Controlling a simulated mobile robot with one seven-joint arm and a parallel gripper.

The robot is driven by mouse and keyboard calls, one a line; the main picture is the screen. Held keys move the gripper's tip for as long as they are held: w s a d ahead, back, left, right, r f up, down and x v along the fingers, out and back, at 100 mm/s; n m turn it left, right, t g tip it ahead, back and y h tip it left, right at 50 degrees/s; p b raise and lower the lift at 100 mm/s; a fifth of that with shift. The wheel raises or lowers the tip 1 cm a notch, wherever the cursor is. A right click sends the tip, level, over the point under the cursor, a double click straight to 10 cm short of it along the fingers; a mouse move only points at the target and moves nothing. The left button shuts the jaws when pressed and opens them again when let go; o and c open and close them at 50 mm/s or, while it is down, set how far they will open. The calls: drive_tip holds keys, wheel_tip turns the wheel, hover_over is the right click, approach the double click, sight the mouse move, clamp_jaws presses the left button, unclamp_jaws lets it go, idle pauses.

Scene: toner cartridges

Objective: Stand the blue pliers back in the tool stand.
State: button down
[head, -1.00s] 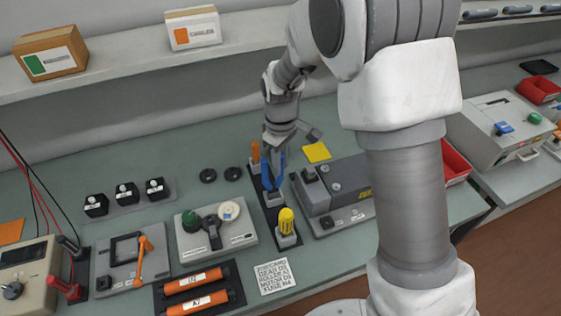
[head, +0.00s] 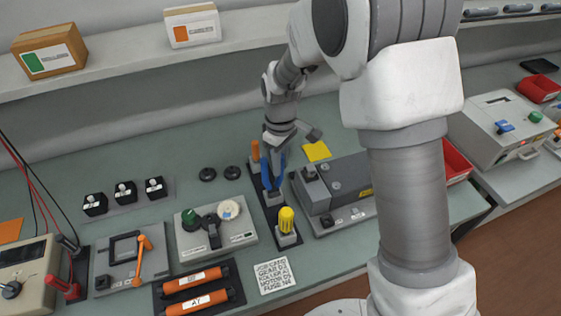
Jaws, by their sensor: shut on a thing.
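The blue pliers (head: 267,175) hang below my gripper (head: 273,152), which is shut on them. They are roughly upright, over the middle of the black tool stand (head: 261,208). Their lower end is at the stand's middle holder (head: 272,197); I cannot tell whether it is inside or just above or in front of it. An orange-handled tool (head: 255,150) stands in the stand's far holder and a yellow-handled tool (head: 286,218) in its near holder. My fingertips are small and partly hidden by the pliers.
A dark grey machine (head: 335,186) stands close right of the stand. A plate with green and white knobs (head: 215,232) lies to its left. Orange cartridges (head: 195,279) lie in a black tray in front. A shelf (head: 120,68) runs above the back.

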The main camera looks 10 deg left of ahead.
drive_tip(key=shift+f+b, duration=0.35)
drive_tip(key=shift+f, duration=0.15)
drive_tip(key=c, duration=0.7)
unclamp_jaws()
wheel_tip(320, 180, up, 18)
drive_tip(key=shift+f+p, duration=0.25)
drive_tip(key=shift+p, duration=0.05)
